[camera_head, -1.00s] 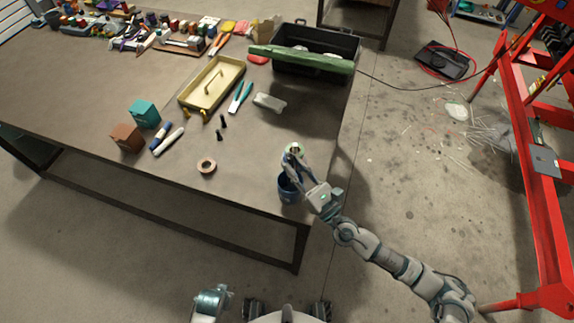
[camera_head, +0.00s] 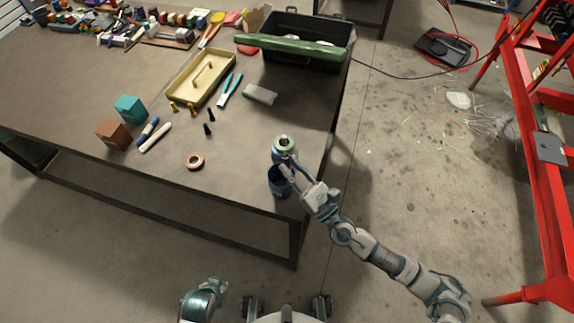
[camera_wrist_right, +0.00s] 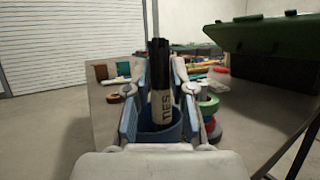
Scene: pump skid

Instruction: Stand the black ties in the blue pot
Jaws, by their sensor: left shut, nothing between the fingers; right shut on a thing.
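The black ties (camera_wrist_right: 160,52) stand as an upright bundle with a pale label reading TIES in the right wrist view. My right gripper (camera_wrist_right: 161,110) is shut on them, with a finger on each side. The blue pot (camera_head: 279,187) stands near the table's front right corner, under the fingers of my right gripper (camera_head: 284,165). In the right wrist view the blue pot (camera_wrist_right: 150,138) shows around the bundle's lower part. My left gripper (camera_head: 218,287) is low, off the table's front edge.
A copper-coloured tape roll (camera_head: 195,161) lies left of the pot. A green roll (camera_head: 284,143) shows just behind the right fingers. The table between is mostly clear.

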